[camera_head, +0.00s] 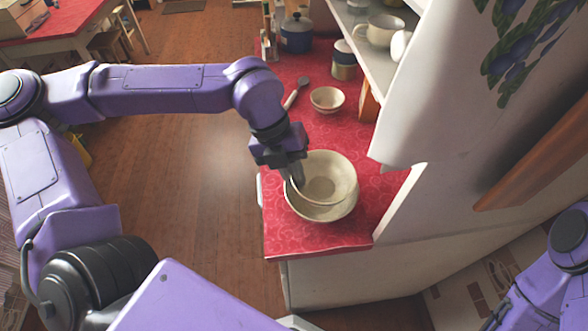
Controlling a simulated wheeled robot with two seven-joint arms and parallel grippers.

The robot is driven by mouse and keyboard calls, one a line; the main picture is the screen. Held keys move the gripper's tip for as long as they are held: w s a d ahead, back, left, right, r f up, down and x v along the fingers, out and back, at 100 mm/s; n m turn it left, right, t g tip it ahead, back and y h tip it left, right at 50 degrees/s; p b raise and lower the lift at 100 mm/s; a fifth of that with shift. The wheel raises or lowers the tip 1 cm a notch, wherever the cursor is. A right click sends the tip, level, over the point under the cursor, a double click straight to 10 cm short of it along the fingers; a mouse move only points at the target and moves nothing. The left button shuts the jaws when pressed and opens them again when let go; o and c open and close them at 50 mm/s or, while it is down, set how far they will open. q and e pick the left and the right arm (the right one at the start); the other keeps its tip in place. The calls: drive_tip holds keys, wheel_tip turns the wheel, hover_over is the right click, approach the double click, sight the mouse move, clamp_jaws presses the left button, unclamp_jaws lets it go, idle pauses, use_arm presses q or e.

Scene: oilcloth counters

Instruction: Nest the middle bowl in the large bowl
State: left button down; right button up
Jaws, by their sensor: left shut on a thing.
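The middle bowl (326,174), cream coloured, is gripped at its left rim by my left gripper (294,180). The large bowl (322,214), also cream, stands on the red counter near its front end. The middle bowl overlaps the large bowl in this view and covers most of its inside. I cannot tell whether the middle bowl rests in it or hangs just above it. A small bowl (327,99) stands apart, farther back on the counter. Part of my right arm shows at the lower right, but its gripper is not visible.
The red oilcloth counter (290,235) has free room around the bowls. A spoon (298,92), a blue pot (297,33) and a jar (343,60) are farther back. A shelf with a cup (379,31) and a white wall edge bound the right side.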

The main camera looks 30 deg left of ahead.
sight(293, 193)
use_arm(q)
drive_tip(key=shift+f, duration=1.4)
idle(1.4)
drive_tip(key=shift+s+f, duration=0.1)
drive_tip(key=shift+f, duration=0.1)
drive_tip(key=shift+s+f, duration=0.1)
drive_tip(key=shift+f, duration=0.4)
idle(0.5)
